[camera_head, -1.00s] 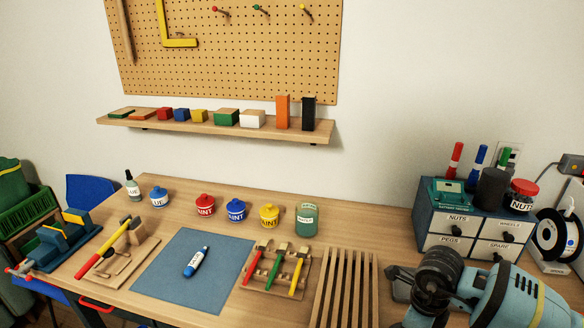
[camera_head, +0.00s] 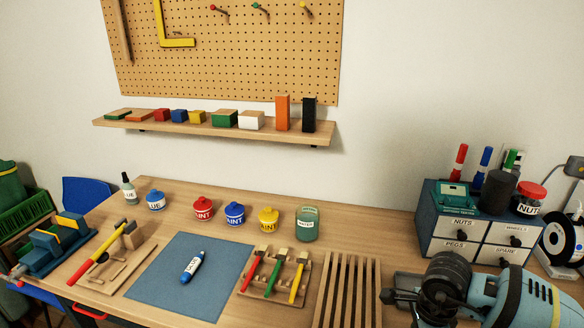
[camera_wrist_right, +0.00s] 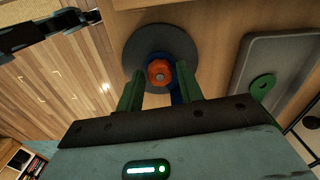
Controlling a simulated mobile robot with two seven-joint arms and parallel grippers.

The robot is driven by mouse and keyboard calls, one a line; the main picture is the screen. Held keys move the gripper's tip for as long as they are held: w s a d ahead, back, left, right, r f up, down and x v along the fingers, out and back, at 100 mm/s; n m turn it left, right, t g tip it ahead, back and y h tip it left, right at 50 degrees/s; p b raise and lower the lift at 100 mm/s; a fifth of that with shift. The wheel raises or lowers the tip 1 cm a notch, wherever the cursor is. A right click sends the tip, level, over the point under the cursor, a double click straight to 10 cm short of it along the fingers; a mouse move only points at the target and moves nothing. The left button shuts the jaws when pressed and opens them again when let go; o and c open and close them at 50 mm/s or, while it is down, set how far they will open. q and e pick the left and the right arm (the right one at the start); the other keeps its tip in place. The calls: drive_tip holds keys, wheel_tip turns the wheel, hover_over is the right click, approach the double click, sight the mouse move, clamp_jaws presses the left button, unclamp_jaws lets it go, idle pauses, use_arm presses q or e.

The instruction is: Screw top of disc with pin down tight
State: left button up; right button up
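In the right wrist view a dark grey round disc (camera_wrist_right: 133,47) has an orange knob-like top (camera_wrist_right: 158,72) at its middle. A blue part (camera_wrist_right: 176,93) shows just below the knob. My right gripper (camera_wrist_right: 160,76) has its two green fingers apart, one on each side of the orange top, with gaps visible between fingers and top. How deep the fingertips reach is hard to tell. In the head view my right arm comes in at the lower right; its fingers and this disc are not visible there. My left gripper is in neither view.
A grey tray (camera_wrist_right: 245,85) lies right of the disc in the wrist view. In the head view the bench (camera_head: 345,232) holds paint pots, a blue mat (camera_head: 165,280), a tool rack (camera_head: 250,283) and slats (camera_head: 345,290).

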drive_tip(key=n+b, duration=0.1)
drive_tip(key=n, duration=0.5)
drive_tip(key=shift+f+b, duration=0.2)
drive_tip(key=shift+b, duration=0.1)
drive_tip(key=n+b, duration=0.1)
drive_tip(key=n, duration=0.2)
drive_tip(key=shift+r+n, duration=0.15)
drive_tip(key=shift+n, duration=0.85)
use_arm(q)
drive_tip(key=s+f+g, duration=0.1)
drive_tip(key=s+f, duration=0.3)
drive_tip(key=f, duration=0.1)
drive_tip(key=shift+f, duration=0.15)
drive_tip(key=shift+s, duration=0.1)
use_arm(e)
drive_tip(key=c, duration=0.5)
